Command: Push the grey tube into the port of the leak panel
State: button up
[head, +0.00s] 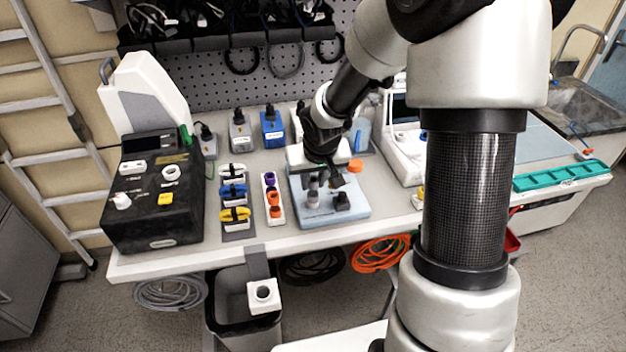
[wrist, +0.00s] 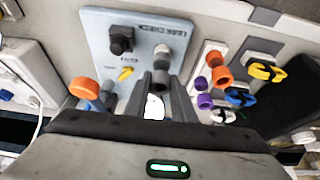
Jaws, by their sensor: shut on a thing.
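The leak panel (head: 335,212) is a pale blue block on the bench, marked "LEAK CHECK". It also fills the upper middle of the wrist view (wrist: 103,22). A grey cylindrical piece (wrist: 162,57) stands on the panel just beyond my fingertips; it also shows in the head view (head: 313,190). I cannot tell whether it is the port, the tube or both. My gripper (wrist: 160,82) is low over the panel, shut on the grey tube, which is mostly hidden by the fingers. A pale part (wrist: 154,106) shows between them. The tube's seating is unclear.
A black knob (wrist: 121,40) and a yellow lever (wrist: 126,73) stand on the panel beside the fingers. An orange-topped part (wrist: 83,88) is at its edge. A rack with orange and purple tubes (head: 270,180) and coloured clamps (head: 234,192) lie left in the head view.

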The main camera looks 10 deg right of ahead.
jog(key=o, duration=1.6)
jog(key=shift+c, duration=0.2)
jog(key=shift+r+p, duration=2.85)
jog(key=shift+r, duration=0.65)
